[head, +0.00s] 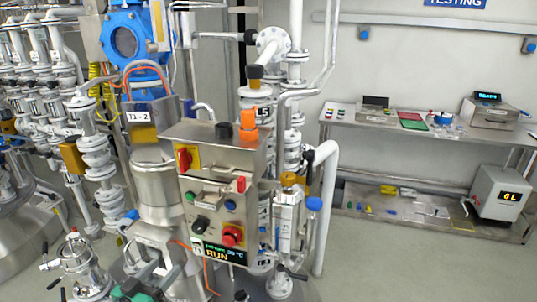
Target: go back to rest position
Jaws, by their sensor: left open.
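My left gripper (137,290) shows only in part at the bottom edge of the head view, left of centre. It looks dark with green parts and is open, and I see nothing held in it. It is low in front of the steel vessel (158,185) labelled T1-2. The rest of it is cut off by the frame edge. My right gripper is not in view.
A steel control box (213,160) with knobs and a lit RUN display stands close ahead. White pipes and valves (97,155) crowd the left. A steel bench (375,124) with instruments stands at the back right. Bare floor (400,265) lies at the front right.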

